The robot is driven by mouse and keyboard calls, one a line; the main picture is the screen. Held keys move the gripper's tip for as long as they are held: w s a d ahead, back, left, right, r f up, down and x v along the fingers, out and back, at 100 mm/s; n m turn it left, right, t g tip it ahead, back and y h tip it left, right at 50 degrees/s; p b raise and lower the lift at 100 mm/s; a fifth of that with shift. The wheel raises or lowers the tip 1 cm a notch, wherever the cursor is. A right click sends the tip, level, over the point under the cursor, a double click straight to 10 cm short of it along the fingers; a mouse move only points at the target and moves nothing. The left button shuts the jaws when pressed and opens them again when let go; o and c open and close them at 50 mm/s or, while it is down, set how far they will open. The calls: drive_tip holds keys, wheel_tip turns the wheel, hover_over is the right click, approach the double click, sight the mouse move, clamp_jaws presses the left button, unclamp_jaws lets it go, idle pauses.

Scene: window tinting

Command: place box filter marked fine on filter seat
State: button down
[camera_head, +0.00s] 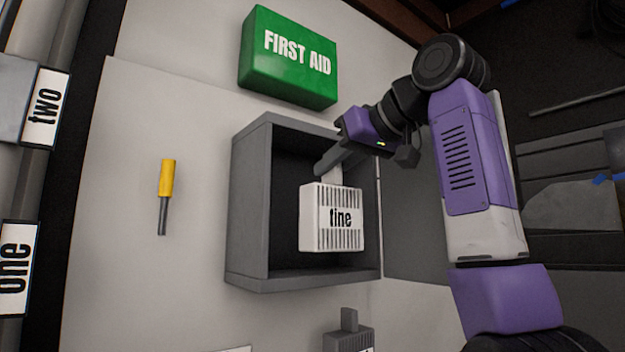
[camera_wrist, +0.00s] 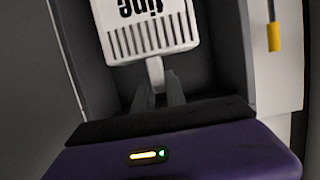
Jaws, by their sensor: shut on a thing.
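The white box filter marked "fine" (camera_head: 333,218) has dark slots and a tab on top. It is in front of or inside the mouth of an open grey box (camera_head: 252,215) on the pale surface; I cannot tell whether it touches the box. My gripper (camera_head: 328,170) is shut on the filter's tab. In the wrist view the filter (camera_wrist: 148,38) appears upside down, with its tab between my fingers (camera_wrist: 158,90). I see no part clearly recognisable as the filter seat; the inside of the grey box is dark and partly hidden by the filter.
A green first aid box (camera_head: 288,58) lies above the grey box. A yellow-handled tool (camera_head: 166,180) lies to the left. Another grey slotted block (camera_head: 348,338) is at the bottom edge. Labels "two" (camera_head: 45,108) and "one" (camera_head: 15,268) are at far left.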

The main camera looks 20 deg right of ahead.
drive_tip(key=f+p+x, duration=0.1)
drive_tip(key=p+x, duration=0.1)
drive_tip(key=x, duration=0.4)
drive_tip(key=shift+f+p, duration=0.3)
drive_tip(key=shift+f, duration=0.15)
drive_tip(key=c, duration=1.4)
unclamp_jaws()
drive_tip(key=shift+o, duration=0.2)
drive_tip(key=b+v, duration=0.4)
drive_tip(key=v, duration=0.8)
drive_tip(key=shift+b, duration=0.4)
